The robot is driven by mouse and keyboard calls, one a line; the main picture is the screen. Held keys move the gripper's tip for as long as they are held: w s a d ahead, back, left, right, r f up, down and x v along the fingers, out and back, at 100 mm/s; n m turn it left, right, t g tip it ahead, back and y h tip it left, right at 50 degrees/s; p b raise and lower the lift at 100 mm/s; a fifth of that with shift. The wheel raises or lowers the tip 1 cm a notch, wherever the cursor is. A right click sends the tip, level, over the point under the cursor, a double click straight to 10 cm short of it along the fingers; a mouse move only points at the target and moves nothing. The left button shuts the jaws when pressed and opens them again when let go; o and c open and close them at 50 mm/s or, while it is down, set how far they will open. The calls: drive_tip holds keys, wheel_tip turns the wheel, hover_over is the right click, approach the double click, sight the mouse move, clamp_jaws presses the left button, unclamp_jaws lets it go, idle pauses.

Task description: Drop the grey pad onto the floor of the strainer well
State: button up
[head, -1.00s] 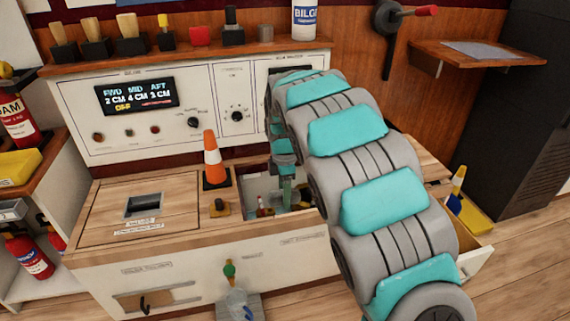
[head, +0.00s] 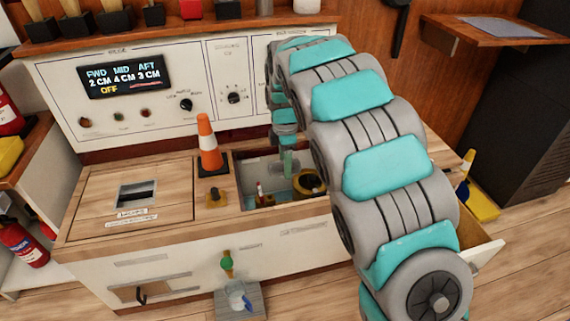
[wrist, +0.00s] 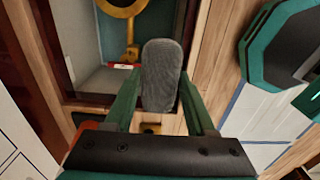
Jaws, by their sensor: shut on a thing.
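The grey pad (wrist: 161,72) is a rounded, textured slab held upright between the two green fingers of my gripper (wrist: 160,90) in the wrist view. In the head view my gripper (head: 287,162) is small, at the well's back edge, and I cannot make out the pad there. The strainer well (head: 252,180) is a rectangular opening in the wooden counter. A brass ring fitting (head: 309,182) stands in it, and it also shows in the wrist view (wrist: 120,9). In the wrist view the pad overlaps the well's edge; its height above the floor is unclear.
An orange and white cone (head: 208,148) and a small brass-based knob (head: 214,197) stand left of the well. A panel (head: 185,85) rises behind the counter.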

wheel_tip(320, 180, down, 9)
drive_tip(key=b, duration=0.3)
idle(0.5)
drive_tip(key=o, duration=1.4)
drive_tip(key=shift+r, duration=0.15)
wheel_tip(320, 180, up, 7)
drive_tip(key=shift+r, duration=0.35)
